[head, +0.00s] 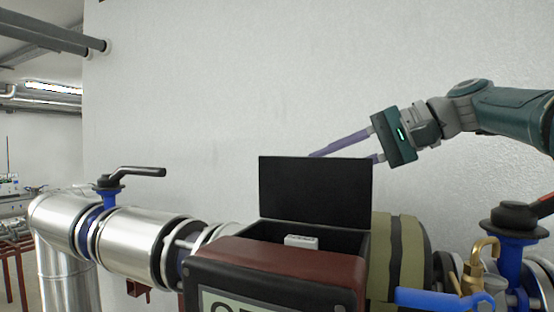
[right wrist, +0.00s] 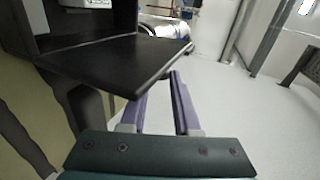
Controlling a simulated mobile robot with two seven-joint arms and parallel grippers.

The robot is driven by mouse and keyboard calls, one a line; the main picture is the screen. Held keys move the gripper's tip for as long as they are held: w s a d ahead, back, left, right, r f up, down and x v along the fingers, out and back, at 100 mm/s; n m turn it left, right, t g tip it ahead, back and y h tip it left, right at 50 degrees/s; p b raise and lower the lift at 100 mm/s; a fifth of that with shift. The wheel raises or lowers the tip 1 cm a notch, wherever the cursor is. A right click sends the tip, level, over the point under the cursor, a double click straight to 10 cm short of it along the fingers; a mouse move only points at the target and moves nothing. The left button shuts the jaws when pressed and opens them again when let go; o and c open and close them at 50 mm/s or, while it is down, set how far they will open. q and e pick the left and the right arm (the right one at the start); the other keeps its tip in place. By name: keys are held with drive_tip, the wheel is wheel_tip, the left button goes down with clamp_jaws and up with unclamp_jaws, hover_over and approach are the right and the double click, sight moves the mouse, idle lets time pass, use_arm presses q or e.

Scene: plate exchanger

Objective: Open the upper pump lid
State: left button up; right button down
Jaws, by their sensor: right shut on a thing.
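The upper pump lid (head: 315,190) is a flat black panel standing about upright at the back of the dark red pump box (head: 275,262). The box is open below it, and a small light block (head: 301,241) shows inside. My right gripper (head: 344,154) reaches in from the right with its purple fingers at the lid's upper right, partly hidden behind it. In the right wrist view the lid (right wrist: 115,62) crosses the fingers of the gripper (right wrist: 157,88), which is shut on it near a corner. My left gripper is not in view.
Silver pipes (head: 145,242) with a black-handled valve (head: 135,172) run to the left. A blue valve with a red and black handle (head: 515,216) and a brass fitting (head: 484,262) stand at the right. A bare white wall (head: 220,90) is behind, with free room above the lid.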

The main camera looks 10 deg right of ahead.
drive_tip(key=shift+a, duration=0.2)
drive_tip(key=c, duration=0.7)
unclamp_jaws()
drive_tip(key=shift+d, duration=0.15)
drive_tip(key=shift+s+d+b, duration=0.15)
drive_tip(key=shift+d+b, duration=0.05)
drive_tip(key=shift+b, duration=0.15)
drive_tip(key=b+v, duration=0.6)
drive_tip(key=v, duration=0.3)
drive_tip(key=shift+s+d+r, duration=0.1)
drive_tip(key=shift+r, duration=0.05)
